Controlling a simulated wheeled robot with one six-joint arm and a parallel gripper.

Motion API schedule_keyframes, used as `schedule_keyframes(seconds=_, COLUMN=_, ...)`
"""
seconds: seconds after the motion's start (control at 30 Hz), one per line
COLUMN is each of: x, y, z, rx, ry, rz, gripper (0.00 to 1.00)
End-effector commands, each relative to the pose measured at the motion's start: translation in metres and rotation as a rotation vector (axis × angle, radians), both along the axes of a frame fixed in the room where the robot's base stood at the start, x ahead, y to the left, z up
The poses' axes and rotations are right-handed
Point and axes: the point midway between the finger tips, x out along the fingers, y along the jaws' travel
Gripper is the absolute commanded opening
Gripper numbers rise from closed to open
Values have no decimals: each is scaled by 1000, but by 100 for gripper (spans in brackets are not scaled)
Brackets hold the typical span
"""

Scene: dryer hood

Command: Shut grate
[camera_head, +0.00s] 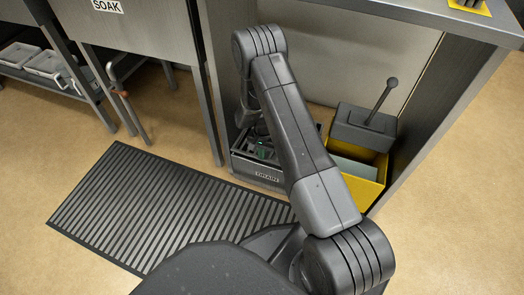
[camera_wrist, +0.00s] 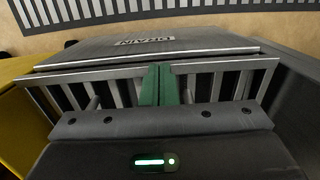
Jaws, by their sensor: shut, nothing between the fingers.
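The drain box, with DRAIN on its front (camera_head: 255,170), sits on the floor under the counter. Its label shows upside down on a flat grey panel in the wrist view (camera_wrist: 150,42). The grate (camera_wrist: 232,68), a metal frame with a rail and several slats, lies just on the near side of that panel in the wrist view. My gripper (camera_wrist: 158,72) has its green fingers shut together with nothing between them, over the middle of the grate's rail. I cannot tell if they touch it, or how far the grate is tilted. In the head view my arm hides most of it.
A yellow bucket (camera_head: 372,188) with a grey wringer (camera_head: 362,128) stands close to the right of the drain box. A ribbed dark mat (camera_head: 165,215) lies at the front left. Sink legs stand left, and a counter (camera_head: 400,14) overhangs the drain.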

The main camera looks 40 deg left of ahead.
Motion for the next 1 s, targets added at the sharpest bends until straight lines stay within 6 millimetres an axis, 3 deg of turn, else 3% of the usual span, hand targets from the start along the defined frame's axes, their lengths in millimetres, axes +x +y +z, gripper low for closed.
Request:
schedule_keyframes(seconds=0.33, x=0, y=0, z=-2, rx=0, ry=0, rz=0, gripper=0)
schedule_keyframes(seconds=0.67, x=-5, y=-2, z=-38, rx=-1, ry=1, rz=0, gripper=0)
schedule_keyframes(seconds=1.0, x=-7, y=-3, z=-41, rx=-2, ry=2, rz=-1, gripper=0)
